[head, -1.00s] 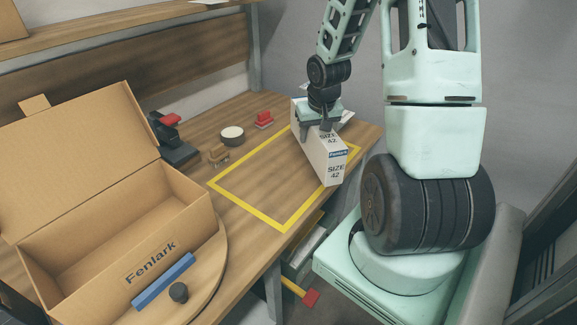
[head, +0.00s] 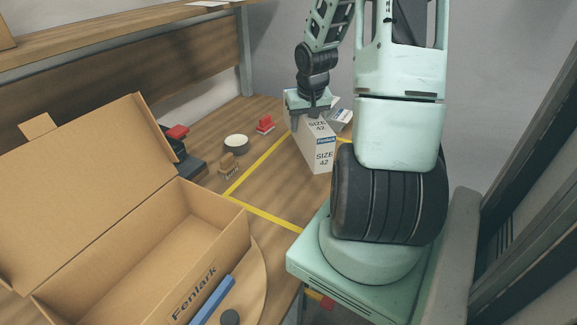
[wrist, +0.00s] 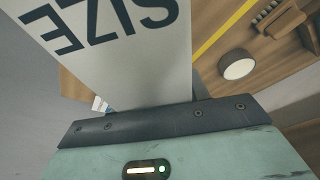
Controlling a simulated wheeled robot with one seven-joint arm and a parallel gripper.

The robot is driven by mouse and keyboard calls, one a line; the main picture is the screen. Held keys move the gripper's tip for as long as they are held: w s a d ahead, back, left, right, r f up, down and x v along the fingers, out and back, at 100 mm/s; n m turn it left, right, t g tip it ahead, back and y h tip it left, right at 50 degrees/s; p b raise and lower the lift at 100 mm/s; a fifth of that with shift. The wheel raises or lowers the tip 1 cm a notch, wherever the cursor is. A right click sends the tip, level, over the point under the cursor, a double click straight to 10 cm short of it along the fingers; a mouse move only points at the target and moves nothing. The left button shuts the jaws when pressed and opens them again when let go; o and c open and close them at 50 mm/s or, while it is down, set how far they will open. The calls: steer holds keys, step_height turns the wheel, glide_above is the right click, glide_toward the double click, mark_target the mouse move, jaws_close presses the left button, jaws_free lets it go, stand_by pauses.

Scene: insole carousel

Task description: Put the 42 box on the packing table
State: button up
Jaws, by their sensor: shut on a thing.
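The white box marked "SIZE 42" (head: 322,150) is at the right part of the packing table (head: 262,186), within or over the yellow-taped outline. My gripper (head: 311,108) is shut on its top end from above. In the wrist view the box (wrist: 125,50) fills the upper middle, with its "SIZE" print upside down. I cannot tell whether the box's underside touches the table. My arm hides part of the taped area's right side.
A large open cardboard box marked Fenlark (head: 190,255) stands at the left front, with a blue bar (head: 212,300) beside it. A round white-topped tin (head: 236,142), a wooden stamp (head: 228,163) and a red item (head: 265,124) lie left of the tape. Another white box (head: 341,117) is behind.

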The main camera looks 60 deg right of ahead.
step_height(320, 180, down, 6)
steer(key=shift+w+a+r+b, duration=0.1)
steer(key=shift+r+b, duration=0.05)
steer(key=shift+b, duration=0.45)
steer(key=shift+f+b, duration=0.35)
steer(key=shift+f, duration=1.75)
steer(key=shift+f, duration=0.1)
steer(key=o, duration=1.2)
steer(key=shift+c, duration=0.2)
